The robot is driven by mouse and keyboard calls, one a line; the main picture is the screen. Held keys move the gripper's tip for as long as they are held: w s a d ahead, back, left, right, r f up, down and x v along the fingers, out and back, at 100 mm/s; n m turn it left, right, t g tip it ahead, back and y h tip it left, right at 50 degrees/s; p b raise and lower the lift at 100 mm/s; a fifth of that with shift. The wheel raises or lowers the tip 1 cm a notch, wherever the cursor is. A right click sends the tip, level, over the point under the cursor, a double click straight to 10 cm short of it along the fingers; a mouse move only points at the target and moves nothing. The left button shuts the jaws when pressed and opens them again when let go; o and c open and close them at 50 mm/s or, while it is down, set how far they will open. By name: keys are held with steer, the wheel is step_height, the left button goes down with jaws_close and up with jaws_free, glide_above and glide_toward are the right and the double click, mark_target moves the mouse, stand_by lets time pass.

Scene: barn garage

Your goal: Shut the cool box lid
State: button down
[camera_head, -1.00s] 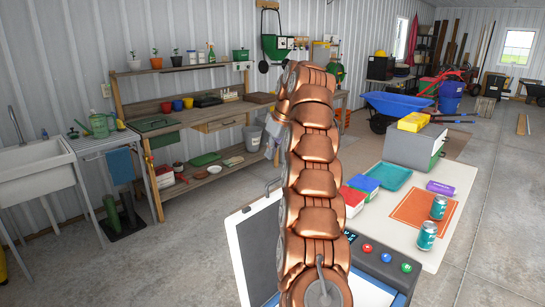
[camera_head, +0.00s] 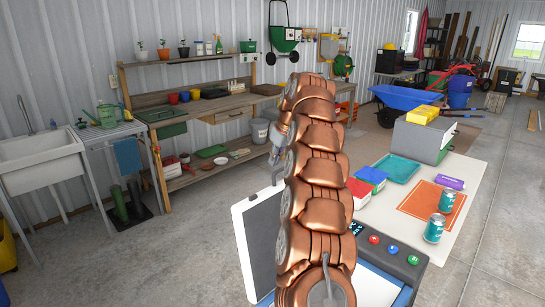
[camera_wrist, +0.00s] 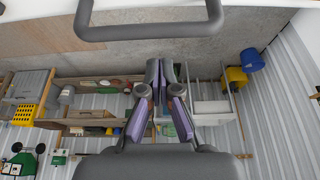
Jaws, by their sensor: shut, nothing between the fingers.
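The cool box (camera_head: 415,262) stands low at the front, with a dark control strip and coloured buttons; my arm hides much of it. Its lid (camera_head: 262,245) stands raised, white-edged with a dark grey panel. A thin grey handle (camera_head: 268,192) shows at the lid's top edge. In the wrist view, the dark handle (camera_wrist: 150,33) crosses the top, beyond my fingertips, with a white edge behind it. My gripper (camera_wrist: 160,66) is shut and empty, apart from the handle in that picture. In the head view my gripper (camera_head: 280,138) is partly hidden behind my arm, above the lid.
Right of the cool box, a white table (camera_head: 465,215) holds two cans (camera_head: 434,228), an orange mat, a teal tray (camera_head: 398,168) and a grey box (camera_head: 420,138). A workbench (camera_head: 185,110) and sink (camera_head: 40,150) line the back wall. The floor left of the lid is clear.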

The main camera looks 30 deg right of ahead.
steer(key=shift+s+d+p, duration=0.25)
steer(key=shift+s+p, duration=0.05)
steer(key=shift+s, duration=1)
steer(key=shift+f, duration=0.1)
steer(key=shift+s, duration=0.2)
